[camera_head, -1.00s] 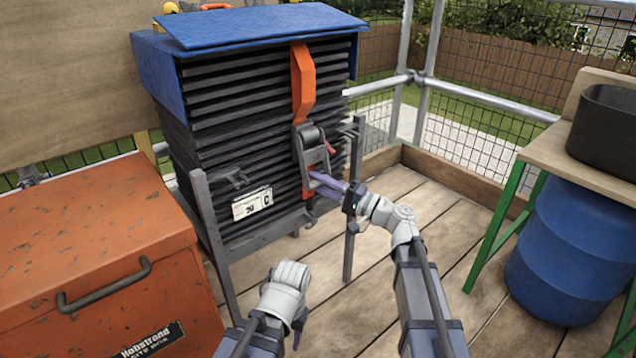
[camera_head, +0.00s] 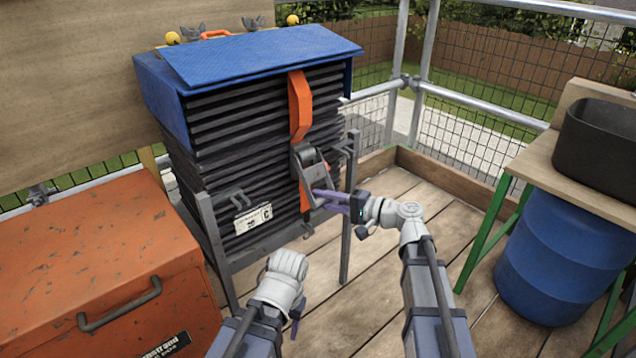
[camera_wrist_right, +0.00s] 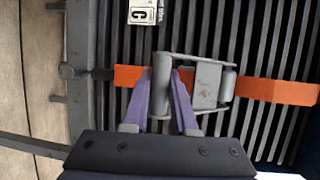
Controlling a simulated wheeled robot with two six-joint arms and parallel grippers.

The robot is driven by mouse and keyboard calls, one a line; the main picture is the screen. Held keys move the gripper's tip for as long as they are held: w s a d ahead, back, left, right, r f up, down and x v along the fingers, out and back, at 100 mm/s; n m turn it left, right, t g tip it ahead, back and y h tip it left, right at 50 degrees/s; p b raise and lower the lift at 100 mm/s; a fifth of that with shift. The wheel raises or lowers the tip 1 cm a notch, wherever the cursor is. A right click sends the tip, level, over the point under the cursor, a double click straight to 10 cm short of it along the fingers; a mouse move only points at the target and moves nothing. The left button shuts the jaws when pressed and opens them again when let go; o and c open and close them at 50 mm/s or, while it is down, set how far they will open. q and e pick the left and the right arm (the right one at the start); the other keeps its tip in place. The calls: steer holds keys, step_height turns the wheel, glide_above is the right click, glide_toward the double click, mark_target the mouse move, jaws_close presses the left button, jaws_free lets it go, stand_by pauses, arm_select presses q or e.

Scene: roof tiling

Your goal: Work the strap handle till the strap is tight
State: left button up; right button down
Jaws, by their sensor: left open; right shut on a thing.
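A stack of dark tiles (camera_head: 240,185) under a blue cover (camera_head: 262,58) has an orange strap (camera_head: 299,105) down its front. A grey metal buckle (camera_head: 307,155) with a frame-like handle sits on the strap, seen also in the right wrist view (camera_wrist_right: 206,85). My right gripper (camera_head: 322,194) is at the handle's lower end. In the right wrist view its purple fingers (camera_wrist_right: 165,90) are shut on the handle's end bar (camera_wrist_right: 161,80). The orange strap (camera_wrist_right: 270,90) passes behind the handle. My left gripper (camera_head: 297,322) is low in front, away from the stack; its fingers are mostly hidden.
A label (camera_head: 253,218) is on the stack's front, between grey stand posts (camera_head: 348,230). An orange tool box (camera_head: 90,250) stands at left. A bench with a black tub (camera_head: 605,135) and a blue barrel (camera_head: 555,250) stand at right. Open plank floor lies between.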

steer(key=s+d+r+m+g+h+p, duration=0.2)
steer(key=r+p, duration=0.7)
steer(key=p, duration=1.2)
steer(key=s+d+g+h, duration=0.1)
steer(key=s+g+h, duration=0.1)
steer(key=g+h, duration=0.1)
steer(key=shift+m+g+h, duration=0.3)
steer(key=shift+g+h, duration=0.1)
steer(key=shift+h, duration=0.2)
steer(key=shift+r, duration=0.25)
steer(key=c, duration=0.7)
jaws_free()
